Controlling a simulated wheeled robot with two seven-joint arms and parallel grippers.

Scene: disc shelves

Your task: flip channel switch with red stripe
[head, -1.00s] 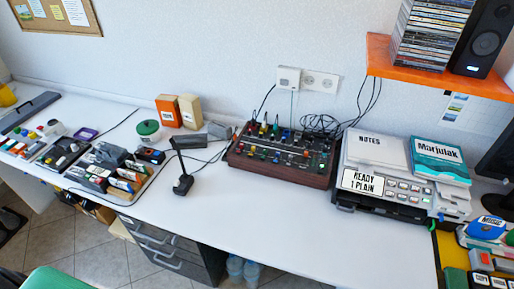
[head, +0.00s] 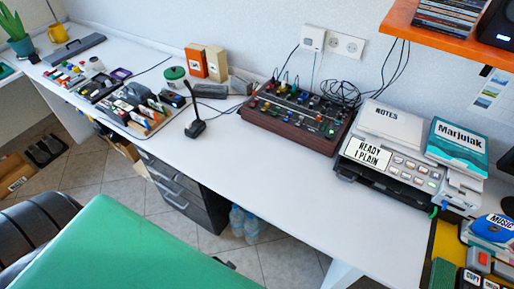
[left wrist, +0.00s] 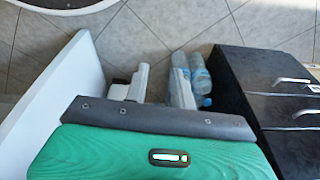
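The mixer with wooden sides (head: 296,118) sits against the wall near the middle of the desk in the head view. Its top carries small coloured knobs and switches, too small to tell which channel switch bears a red stripe. In the left wrist view my left gripper (left wrist: 160,88) points down toward the floor. Its two pale fingers are apart, with nothing between them. It is away from the mixer, which does not show in that view. My right gripper is in neither view.
A microphone (head: 195,120) stands left of the mixer, and a grey printer-like machine (head: 392,165) stands right of it. The white desk (head: 270,180) is clear in front. A large green surface (head: 120,250) fills the near left. Dark drawers (head: 185,195) and bottles (head: 243,223) are below.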

